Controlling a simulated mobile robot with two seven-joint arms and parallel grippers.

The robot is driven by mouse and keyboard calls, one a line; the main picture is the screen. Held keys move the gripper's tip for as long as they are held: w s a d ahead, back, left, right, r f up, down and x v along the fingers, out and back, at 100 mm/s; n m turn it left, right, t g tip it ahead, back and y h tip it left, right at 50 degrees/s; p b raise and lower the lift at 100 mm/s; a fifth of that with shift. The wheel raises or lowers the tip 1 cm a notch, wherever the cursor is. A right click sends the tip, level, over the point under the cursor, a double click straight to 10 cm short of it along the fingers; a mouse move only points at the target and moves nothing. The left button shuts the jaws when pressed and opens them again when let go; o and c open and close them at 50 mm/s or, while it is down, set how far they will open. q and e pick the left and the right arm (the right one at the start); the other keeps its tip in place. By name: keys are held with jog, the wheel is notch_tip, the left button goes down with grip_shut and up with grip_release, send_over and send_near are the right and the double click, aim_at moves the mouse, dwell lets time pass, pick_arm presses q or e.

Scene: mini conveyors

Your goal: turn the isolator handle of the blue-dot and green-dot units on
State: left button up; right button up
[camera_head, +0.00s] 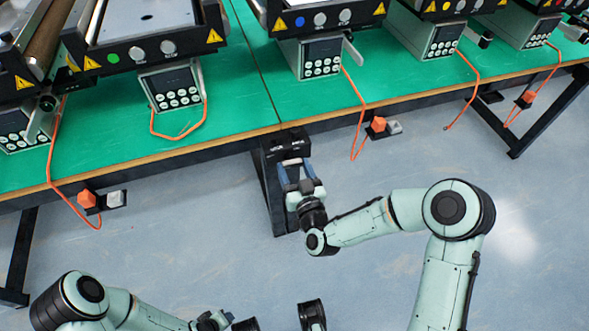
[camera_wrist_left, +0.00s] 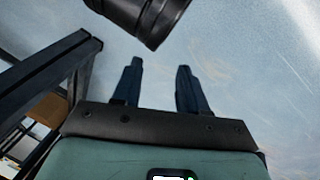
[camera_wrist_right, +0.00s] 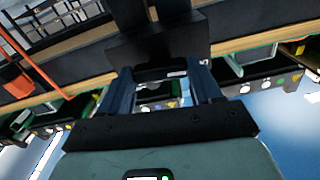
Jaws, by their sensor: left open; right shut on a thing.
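The green-dot unit (camera_head: 148,50) and blue-dot unit (camera_head: 335,18) stand on the green table. Between them, a black box (camera_head: 279,146) with small white labels sits at the table's front edge on a dark post. My left gripper (camera_wrist_left: 155,82) is open and empty over the floor. In the head view it is low, at the bottom edge, and only partly visible.
The green table (camera_head: 232,92) has a wooden front edge. Orange cables hang from it to orange-and-grey connectors (camera_head: 379,126), with another (camera_head: 87,199) at left. A yellow-dot unit (camera_head: 450,8) stands farther right. A dark cylindrical part of mine is close before the left fingers.

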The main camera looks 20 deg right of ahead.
jog(key=m, duration=0.4)
jog(key=m+b, duration=0.1)
jog(key=m, duration=0.3)
jog(key=shift+m, duration=0.4)
jog(key=m, duration=0.3)
jog(key=shift+m, duration=0.3)
pick_arm(q)
jog(key=shift+w+a+f+t, duration=0.15)
jog(key=shift+w+a+f, duration=0.15)
jog(key=shift+w, duration=0.2)
jog(key=shift+w+a+f+t, duration=0.2)
jog(key=shift+w+f, duration=0.1)
jog(key=shift+w, duration=0.15)
pick_arm(e)
jog(key=m, duration=0.4)
jog(key=shift+m, duration=0.3)
jog(key=o, duration=1.1)
jog(key=shift+c, duration=0.2)
